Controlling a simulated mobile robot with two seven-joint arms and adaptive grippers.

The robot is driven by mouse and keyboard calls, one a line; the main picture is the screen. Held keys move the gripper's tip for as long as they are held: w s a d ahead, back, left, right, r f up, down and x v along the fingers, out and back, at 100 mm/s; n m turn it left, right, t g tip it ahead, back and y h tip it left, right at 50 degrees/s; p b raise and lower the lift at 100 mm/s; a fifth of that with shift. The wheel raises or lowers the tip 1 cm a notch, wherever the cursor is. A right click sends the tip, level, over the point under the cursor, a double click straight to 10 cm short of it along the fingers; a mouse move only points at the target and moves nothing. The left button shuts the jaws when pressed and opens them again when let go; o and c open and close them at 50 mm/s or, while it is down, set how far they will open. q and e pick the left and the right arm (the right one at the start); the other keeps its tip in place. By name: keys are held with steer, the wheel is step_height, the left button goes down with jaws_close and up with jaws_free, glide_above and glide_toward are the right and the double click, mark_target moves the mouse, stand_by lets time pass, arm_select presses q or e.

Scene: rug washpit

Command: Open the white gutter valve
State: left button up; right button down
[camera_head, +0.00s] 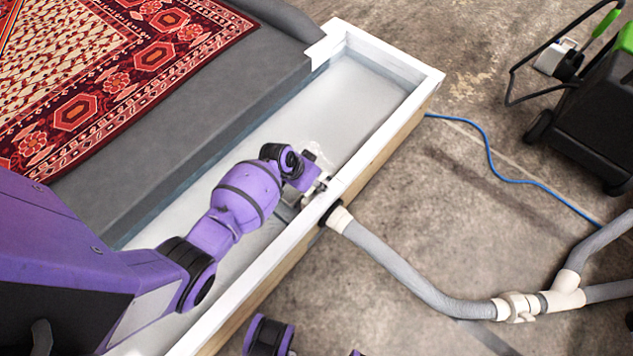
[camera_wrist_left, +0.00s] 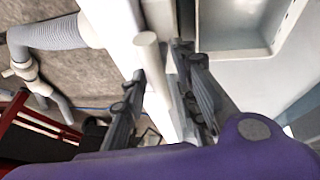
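The white gutter (camera_head: 375,60) runs along the edge of the grey platform. My left gripper (camera_head: 318,182) is low over the gutter by its outer wall, close to where the hose joins, and its fingers are small and partly hidden there. In the left wrist view, the two dark fingers of my left gripper (camera_wrist_left: 160,75) stand apart. A white round bar, which looks like the valve handle (camera_wrist_left: 151,65), lies between them, nearer the left finger. I cannot tell whether either finger touches it. The valve body is mostly hidden. My right gripper is not in view.
A grey hose (camera_head: 400,270) leaves the gutter's outer side and meets a white branched fitting (camera_head: 520,306). A patterned red rug (camera_head: 110,75) lies on the grey platform (camera_head: 240,90). A black and green machine (camera_head: 595,110) and a blue cable (camera_head: 490,155) are on the concrete floor.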

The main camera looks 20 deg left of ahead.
arm_select(q)
jaws_close()
